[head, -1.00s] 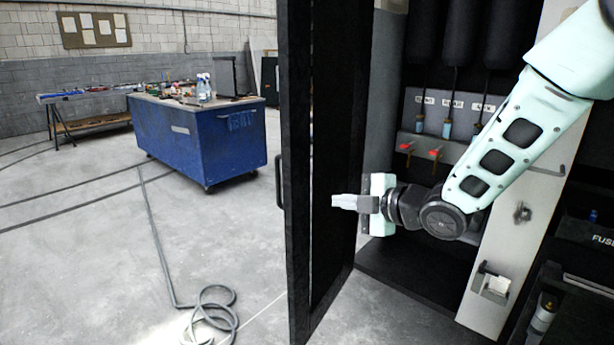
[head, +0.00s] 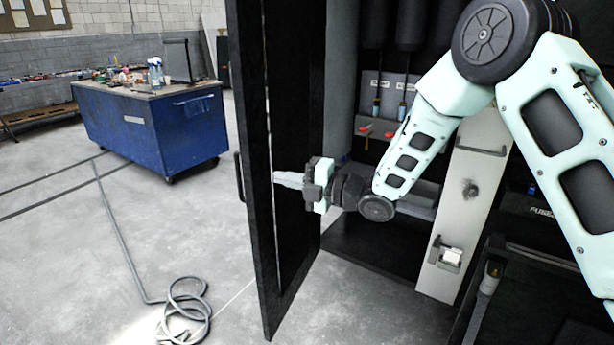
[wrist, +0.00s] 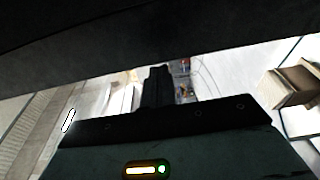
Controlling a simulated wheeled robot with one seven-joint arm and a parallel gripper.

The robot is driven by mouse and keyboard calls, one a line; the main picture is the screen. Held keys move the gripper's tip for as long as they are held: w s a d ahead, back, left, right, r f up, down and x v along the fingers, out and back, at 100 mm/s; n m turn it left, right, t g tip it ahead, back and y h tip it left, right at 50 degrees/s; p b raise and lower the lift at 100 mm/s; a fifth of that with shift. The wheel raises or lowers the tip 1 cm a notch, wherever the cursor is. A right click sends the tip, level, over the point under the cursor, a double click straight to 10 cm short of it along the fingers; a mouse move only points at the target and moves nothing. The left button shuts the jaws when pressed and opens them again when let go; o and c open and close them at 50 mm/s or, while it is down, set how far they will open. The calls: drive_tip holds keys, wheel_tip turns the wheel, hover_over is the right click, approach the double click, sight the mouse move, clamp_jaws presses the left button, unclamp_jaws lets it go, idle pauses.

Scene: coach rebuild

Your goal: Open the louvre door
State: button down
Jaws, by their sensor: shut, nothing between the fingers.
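The louvre door (head: 250,110) is a tall black panel standing ajar, seen nearly edge-on left of the open cabinet. Its dark handle (head: 240,176) shows on the outer side, to the left. My gripper (head: 276,180) is shut and empty, on the inner, cabinet side of the door. Its fingers point left across the inner face, close to the free edge; I cannot tell whether they touch it. In the wrist view the dark fingers (wrist: 157,92) are together, and a dark surface fills the top.
The cabinet behind holds red-handled valves (head: 388,134) and dark cylinders. A white post (head: 465,215) with a small box stands right of the opening. A blue workbench (head: 150,125) stands back left. A coiled hose (head: 185,310) lies on the floor; the floor left of the door is otherwise clear.

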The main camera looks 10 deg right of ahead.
sight(255, 172)
drive_tip(key=p+x, duration=0.1)
drive_tip(key=x, duration=0.4)
drive_tip(key=w+a+m+t+h+b, duration=0.2)
drive_tip(key=w+a+b, duration=0.3)
drive_tip(key=a, duration=0.3)
drive_tip(key=w+a+m+t+h+b, duration=0.2)
drive_tip(key=w+a+t+h+b, duration=0.1)
drive_tip(key=w+a+b, duration=0.3)
drive_tip(key=a+b, duration=0.2)
drive_tip(key=a, duration=0.1)
drive_tip(key=shift+w+a+m, duration=0.15)
drive_tip(key=shift+w+m, duration=0.1)
drive_tip(key=shift+m, duration=0.05)
